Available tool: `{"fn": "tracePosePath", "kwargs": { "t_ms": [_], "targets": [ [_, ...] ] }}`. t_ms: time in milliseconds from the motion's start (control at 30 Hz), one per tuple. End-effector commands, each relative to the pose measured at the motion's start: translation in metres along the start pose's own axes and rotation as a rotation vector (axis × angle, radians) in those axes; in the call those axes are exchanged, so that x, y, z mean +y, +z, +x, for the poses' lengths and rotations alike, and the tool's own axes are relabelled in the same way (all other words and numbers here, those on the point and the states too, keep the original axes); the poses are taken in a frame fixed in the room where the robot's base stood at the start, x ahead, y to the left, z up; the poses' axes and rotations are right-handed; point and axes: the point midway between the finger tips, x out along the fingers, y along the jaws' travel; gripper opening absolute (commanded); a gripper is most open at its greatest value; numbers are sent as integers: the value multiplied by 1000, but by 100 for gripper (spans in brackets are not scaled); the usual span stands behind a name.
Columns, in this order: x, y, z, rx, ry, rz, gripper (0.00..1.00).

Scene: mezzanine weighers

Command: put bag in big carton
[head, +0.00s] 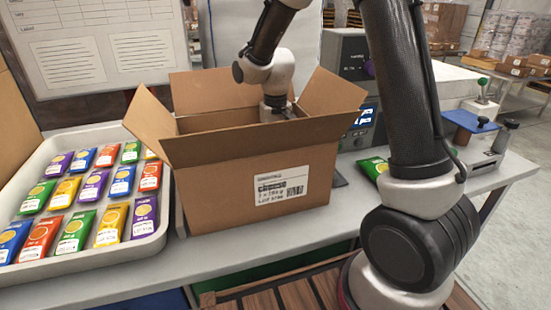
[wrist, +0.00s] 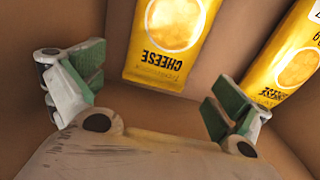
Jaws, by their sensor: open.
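The big carton (head: 240,190) stands open on the bench in the head view, its flaps spread and a white label on its front. My gripper (head: 277,108) reaches down into its opening; the fingertips are hidden behind the front wall there. In the wrist view my gripper (wrist: 160,95) is open, with its green-padded fingers apart inside the carton. A yellow cheese bag (wrist: 168,40) lies beyond and between the fingers, apart from them. Another yellow bag (wrist: 290,55) lies at the right, partly behind the right finger.
A white tray (head: 100,252) left of the carton holds several rows of coloured bags. A green bag (head: 373,168) lies right of the carton, partly behind my arm. Weighing equipment (head: 345,55) stands behind. A blue-topped device (head: 470,121) is at the right.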

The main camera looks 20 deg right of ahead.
Motion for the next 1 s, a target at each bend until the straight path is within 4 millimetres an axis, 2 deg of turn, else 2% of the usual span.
{"fn": "tracePosePath", "kwargs": {
  "t_ms": [33,200,400,1000],
  "targets": [
    [0,-1,-14,5,-2,0,100],
    [0,0,-49,3,-1,0,100],
    [0,0,-71,1,0,0,100],
    [0,0,-75,0,0,0,100]
  ]
}}
